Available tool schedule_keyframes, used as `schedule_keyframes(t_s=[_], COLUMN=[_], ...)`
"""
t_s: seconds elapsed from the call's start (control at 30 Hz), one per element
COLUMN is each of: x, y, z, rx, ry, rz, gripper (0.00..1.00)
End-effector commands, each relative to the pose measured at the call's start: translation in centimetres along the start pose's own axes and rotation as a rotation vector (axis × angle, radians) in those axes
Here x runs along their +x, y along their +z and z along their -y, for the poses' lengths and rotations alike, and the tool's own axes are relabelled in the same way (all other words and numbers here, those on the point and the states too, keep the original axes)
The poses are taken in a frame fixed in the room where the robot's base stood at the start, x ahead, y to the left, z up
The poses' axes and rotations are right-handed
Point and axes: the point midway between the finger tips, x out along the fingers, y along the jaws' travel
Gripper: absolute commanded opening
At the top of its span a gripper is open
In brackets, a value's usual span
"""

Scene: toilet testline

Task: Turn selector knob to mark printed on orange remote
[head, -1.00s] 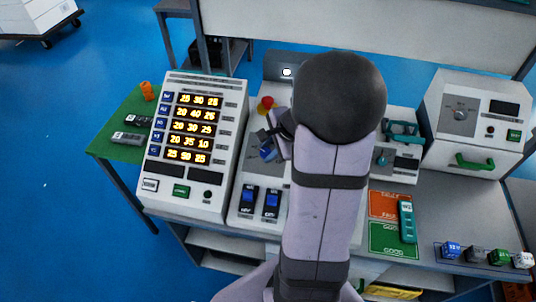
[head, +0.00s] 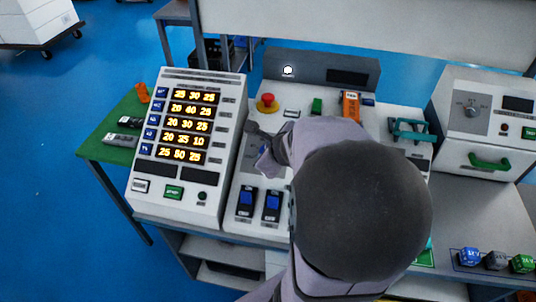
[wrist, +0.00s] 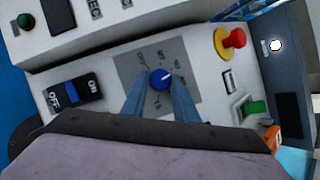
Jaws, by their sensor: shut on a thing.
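The selector knob (wrist: 159,79) is a round blue knob on a grey dial plate (wrist: 186,58) with printed marks around it. In the wrist view its white pointer line points to the upper right. My gripper (wrist: 161,86) is shut on the knob, one blue-grey finger on each side. In the head view my arm hides most of the dial. An orange remote (head: 350,105) stands at the back of the panel. Its printed mark is too small to read there. Only an orange part of it (wrist: 271,139) shows in the wrist view.
A red mushroom button (head: 267,102) and a green button (head: 317,105) sit behind the knob. Two blue rocker switches (head: 246,201) sit in front. A display box (head: 187,140) with lit numbers stands close on the left. A teal-handled device (head: 409,129) is at right.

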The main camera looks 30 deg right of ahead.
Motion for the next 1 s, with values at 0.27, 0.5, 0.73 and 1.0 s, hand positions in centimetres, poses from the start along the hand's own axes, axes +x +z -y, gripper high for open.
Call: schedule_keyframes(t_s=[0.27, 0.5, 0.73, 1.0], x=[0.11, 0.12, 0.12, 0.11], y=[0.01, 0.09, 0.13, 0.2], z=[-0.38, -0.49, -0.56, -0.6], rx=[0.222, 0.346, 0.442, 0.519], ry=[-0.102, -0.158, -0.202, -0.237], rz=[-0.01, -0.017, -0.022, -0.026], gripper=[0.04, 0.04, 0.04, 0.04])
